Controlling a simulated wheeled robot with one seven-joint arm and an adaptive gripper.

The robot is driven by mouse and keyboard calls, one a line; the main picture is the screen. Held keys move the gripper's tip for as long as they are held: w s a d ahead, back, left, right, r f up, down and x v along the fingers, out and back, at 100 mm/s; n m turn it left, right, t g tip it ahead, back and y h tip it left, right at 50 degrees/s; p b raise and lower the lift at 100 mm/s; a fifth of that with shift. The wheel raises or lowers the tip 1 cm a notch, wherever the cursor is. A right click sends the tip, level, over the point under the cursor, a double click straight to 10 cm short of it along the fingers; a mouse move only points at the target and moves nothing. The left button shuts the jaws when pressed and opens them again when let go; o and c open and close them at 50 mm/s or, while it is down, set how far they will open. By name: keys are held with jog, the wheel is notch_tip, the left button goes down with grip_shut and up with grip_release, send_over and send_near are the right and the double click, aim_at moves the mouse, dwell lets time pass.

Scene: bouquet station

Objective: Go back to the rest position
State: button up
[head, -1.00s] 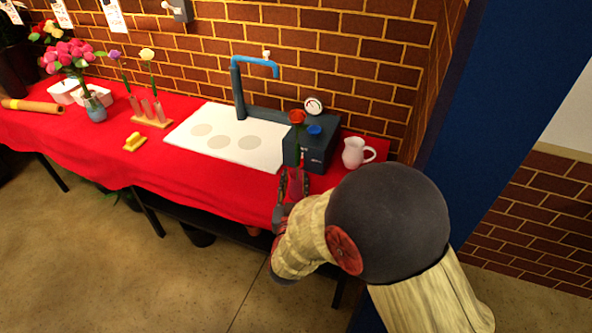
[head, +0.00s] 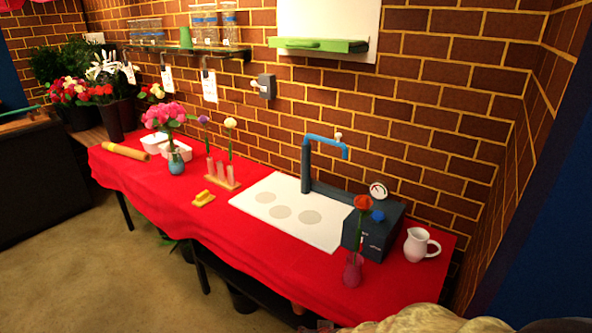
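My gripper is not clearly in view. Only a pale cream part of my arm (head: 430,318) shows along the bottom right edge, with a small grey-red bit at its left end that I cannot make out. A reddish glass vase (head: 352,272) stands upright near the front right of the red-clothed table, in front of the dark box. A red flower (head: 362,202) on a green stem rises from it. Nothing of mine visibly touches the vase or the flower.
The red-clothed table (head: 285,250) carries a white board (head: 312,230), a dark box (head: 385,232) with a gauge, a white pitcher (head: 420,245), a flower stand (head: 222,178) and a blue vase (head: 176,166) of pink flowers. Open floor (head: 95,260) lies at the left front.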

jog(key=s+d+r+g+p, duration=0.1)
jog(key=s+d+r, duration=0.2)
jog(key=s+r, duration=0.3)
jog(key=s+d+r+n+g+h+p, duration=0.1)
jog(key=s+d+r+g, duration=0.15)
jog(key=s+r, duration=0.3)
jog(key=s+d+r+g+p, duration=0.1)
jog(key=s+d+r+p, duration=0.1)
jog(key=s+d+r, duration=0.4)
jog(key=s+d+r+m+t+p, duration=0.1)
jog(key=d+r+t+p, duration=0.1)
jog(key=r, duration=1.1)
jog(key=shift+d+t+h, duration=0.4)
jog(key=shift+d+t, duration=0.1)
jog(key=shift+t, duration=0.05)
